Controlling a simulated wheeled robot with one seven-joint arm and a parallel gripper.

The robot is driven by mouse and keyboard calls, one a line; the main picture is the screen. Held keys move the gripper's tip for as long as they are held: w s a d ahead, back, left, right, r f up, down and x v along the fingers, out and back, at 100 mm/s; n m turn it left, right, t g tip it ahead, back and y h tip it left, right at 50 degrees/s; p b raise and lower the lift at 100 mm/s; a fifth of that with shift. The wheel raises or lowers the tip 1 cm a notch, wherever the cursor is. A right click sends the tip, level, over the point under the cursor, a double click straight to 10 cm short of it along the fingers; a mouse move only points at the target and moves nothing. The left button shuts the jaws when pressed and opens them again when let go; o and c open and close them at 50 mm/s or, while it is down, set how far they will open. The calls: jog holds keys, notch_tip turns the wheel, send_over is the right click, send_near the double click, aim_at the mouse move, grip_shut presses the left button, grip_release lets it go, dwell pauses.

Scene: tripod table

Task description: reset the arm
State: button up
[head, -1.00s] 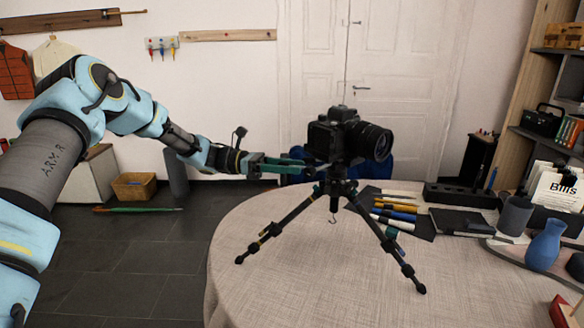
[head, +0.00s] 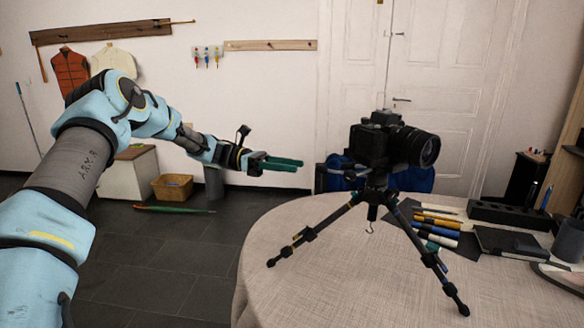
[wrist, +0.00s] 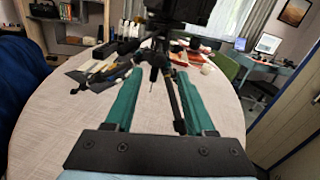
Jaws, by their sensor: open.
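My gripper (head: 300,164), with green fingers, reaches out to the left of the camera and tripod in the head view. In the wrist view my gripper (wrist: 150,85) is open, its two fingers apart with nothing held between them. The black camera (head: 385,143) sits on a small black tripod (head: 322,228), upright on the round table (head: 330,290). A clear gap lies between my fingertips and the camera in the head view. In the wrist view the tripod (wrist: 157,58) stands ahead of the fingers, and the camera (wrist: 180,10) is cut off at the top.
Markers (head: 436,232) lie on a dark mat behind the tripod. A black holder (head: 505,214) and a dark cup (head: 568,241) stand at the right. A blue chair (head: 405,180) is behind the table. Open floor (head: 170,255) lies left of the table.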

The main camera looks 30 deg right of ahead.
jog(key=s+a+f+m+t+y+p, duration=0.1)
jog(key=a+f+m+t+y, duration=0.3)
jog(key=a, duration=0.7)
jog(key=a+f+t+y, duration=0.15)
jog(key=a+t, duration=0.35)
jog(key=a, duration=0.5)
jog(key=s+a+r+m+t+y, duration=0.1)
jog(key=s+a+m+t+y, duration=0.1)
jog(key=a, duration=1)
jog(key=s+a+r+m+t+y+p, duration=0.1)
jog(key=s+a+m+t+y, duration=0.2)
jog(key=a, duration=1)
jog(key=shift+s+m+t, duration=0.6)
jog(key=shift+s+t, duration=0.3)
jog(key=shift+s, duration=0.05)
jog(key=shift+d, duration=0.2)
